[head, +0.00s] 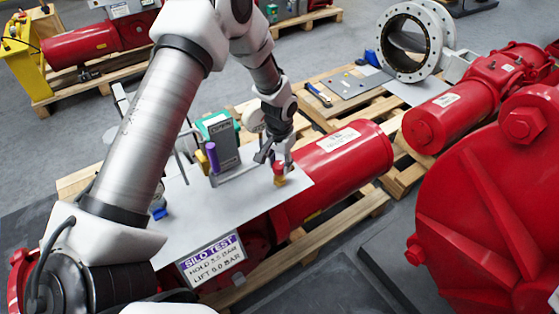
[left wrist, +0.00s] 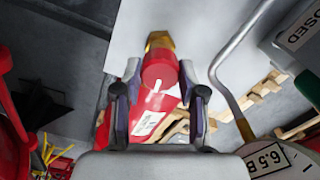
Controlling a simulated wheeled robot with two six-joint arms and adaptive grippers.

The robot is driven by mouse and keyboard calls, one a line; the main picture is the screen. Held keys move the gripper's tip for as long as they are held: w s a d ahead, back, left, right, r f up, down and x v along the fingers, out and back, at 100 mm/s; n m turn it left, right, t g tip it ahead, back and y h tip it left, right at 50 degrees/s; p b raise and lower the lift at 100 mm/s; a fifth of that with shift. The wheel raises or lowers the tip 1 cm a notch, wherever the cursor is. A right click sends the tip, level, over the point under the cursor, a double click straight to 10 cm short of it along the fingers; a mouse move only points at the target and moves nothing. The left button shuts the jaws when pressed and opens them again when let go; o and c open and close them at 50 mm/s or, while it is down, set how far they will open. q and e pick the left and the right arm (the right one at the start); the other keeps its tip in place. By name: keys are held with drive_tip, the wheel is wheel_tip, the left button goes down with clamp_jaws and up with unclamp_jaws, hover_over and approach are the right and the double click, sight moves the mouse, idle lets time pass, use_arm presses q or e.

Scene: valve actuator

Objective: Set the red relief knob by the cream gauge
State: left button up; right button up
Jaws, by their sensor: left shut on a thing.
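The red relief knob (left wrist: 159,72) sits on a brass fitting (left wrist: 160,41) at the plate's edge. It also shows small in the head view (head: 279,168). My left gripper (left wrist: 161,78) is shut on the knob, a finger on each side; in the head view the gripper (head: 277,160) comes down from above. The cream gauge (left wrist: 280,158) is partly in view at lower right in the left wrist view, with a label that seems to read 6.5 B; its needle is not visible. In the head view the gauge (head: 252,119) is partly behind my arm. My right gripper is not in view.
A sign (head: 211,260) reads SILO TEST with hold and lift pressures. A red actuator cylinder (head: 345,160) lies just right. Pallets surround it.

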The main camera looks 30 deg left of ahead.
sight(280, 164)
use_arm(q)
drive_tip(key=shift+n, duration=0.8)
drive_tip(key=o, duration=1.1)
drive_tip(key=shift+o, duration=0.2)
wheel_tip(280, 164, up, 12)
